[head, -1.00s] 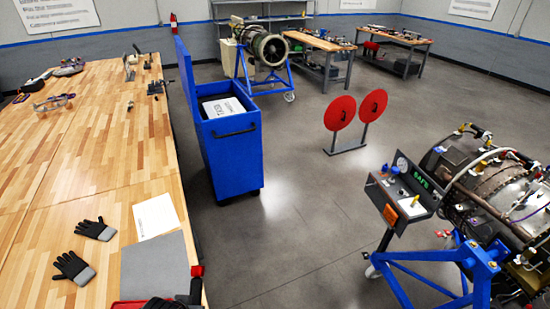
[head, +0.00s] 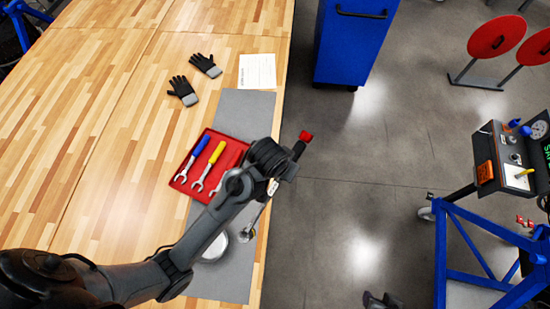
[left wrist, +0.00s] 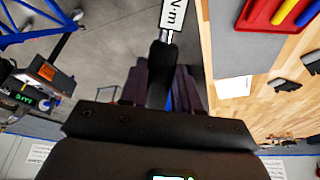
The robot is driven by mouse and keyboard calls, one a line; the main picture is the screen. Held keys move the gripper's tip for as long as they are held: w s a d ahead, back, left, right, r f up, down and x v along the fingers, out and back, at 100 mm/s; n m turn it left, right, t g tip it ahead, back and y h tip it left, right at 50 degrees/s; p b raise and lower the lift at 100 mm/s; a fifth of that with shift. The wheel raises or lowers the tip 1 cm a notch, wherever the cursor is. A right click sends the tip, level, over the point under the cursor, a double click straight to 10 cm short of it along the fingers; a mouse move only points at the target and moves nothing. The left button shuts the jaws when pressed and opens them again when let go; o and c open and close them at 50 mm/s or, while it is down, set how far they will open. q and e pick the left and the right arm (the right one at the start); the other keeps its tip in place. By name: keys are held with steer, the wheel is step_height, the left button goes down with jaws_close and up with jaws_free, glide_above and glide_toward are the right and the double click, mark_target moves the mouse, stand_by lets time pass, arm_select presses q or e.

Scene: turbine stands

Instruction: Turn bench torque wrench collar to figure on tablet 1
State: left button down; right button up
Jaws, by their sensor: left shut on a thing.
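My left gripper (head: 276,188) is at the right edge of the wooden bench, above the grey mat. In the left wrist view its dark fingers (left wrist: 162,88) are shut around the black part of the torque wrench (left wrist: 160,55). A white label reading "N·m" (left wrist: 170,16) shows on the wrench just beyond the fingers. In the head view, a black shaft with a red end (head: 305,136) sticks out past the gripper over the bench edge. My arm hides part of the wrench. A dark piece at the bottom edge looks like my right gripper (head: 379,301), mostly cut off. I cannot make out tablet 1.
Gloves (head: 184,91) and a white sheet (head: 257,71) lie beyond. A blue cabinet (head: 350,45) and control-panel stand (head: 490,165) are right.

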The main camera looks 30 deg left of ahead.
arm_select(q)
steer(key=d+r+m, duration=0.2)
steer(key=d, duration=0.7)
steer(key=shift+w+d+r+h, duration=0.25)
steer(key=shift+w+h, duration=0.05)
steer(key=shift+w, duration=0.05)
arm_select(e)
steer(key=shift+o, duration=0.4)
